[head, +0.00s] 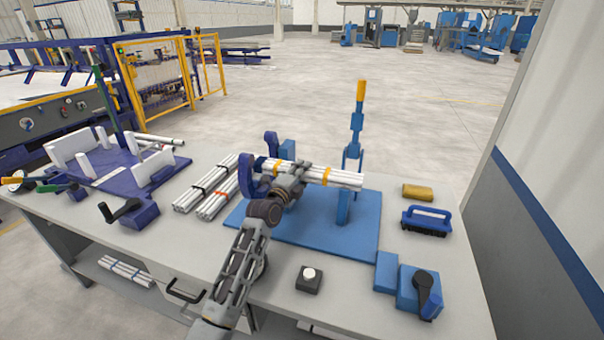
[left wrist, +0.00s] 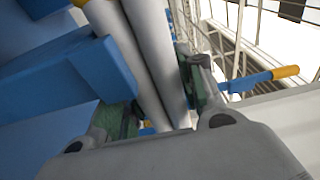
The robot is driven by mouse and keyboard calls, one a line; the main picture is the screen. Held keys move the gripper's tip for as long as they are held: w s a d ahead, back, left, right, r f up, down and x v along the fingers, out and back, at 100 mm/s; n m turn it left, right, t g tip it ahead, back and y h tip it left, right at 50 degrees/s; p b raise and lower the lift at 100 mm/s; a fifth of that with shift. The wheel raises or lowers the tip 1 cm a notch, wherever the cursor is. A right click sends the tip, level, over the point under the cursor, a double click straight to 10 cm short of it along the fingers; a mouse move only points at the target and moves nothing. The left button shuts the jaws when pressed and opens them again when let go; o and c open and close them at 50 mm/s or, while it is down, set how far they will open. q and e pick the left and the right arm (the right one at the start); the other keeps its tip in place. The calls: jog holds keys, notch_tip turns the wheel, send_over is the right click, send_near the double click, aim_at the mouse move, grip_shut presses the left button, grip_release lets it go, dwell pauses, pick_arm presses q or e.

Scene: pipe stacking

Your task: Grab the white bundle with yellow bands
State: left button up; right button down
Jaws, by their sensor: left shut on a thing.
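The white bundle with yellow bands (head: 338,178) lies level across the blue fixture (head: 308,232) in the head view. Its yellow bands show on both sides of my left gripper (head: 293,177). My left gripper is shut on the middle of this bundle. In the left wrist view, the white pipes (left wrist: 150,60) run between the two fingers of my left gripper (left wrist: 165,105). A blue part of the fixture (left wrist: 70,75) stands close to the left finger there. My right gripper is not in view.
Two more white bundles, one with black bands (head: 208,183) and one with an orange band (head: 219,193), lie left of the fixture. A blue upright with yellow handle (head: 357,120) rises behind.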

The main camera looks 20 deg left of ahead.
pick_arm(q)
jog(key=shift+r, duration=0.2)
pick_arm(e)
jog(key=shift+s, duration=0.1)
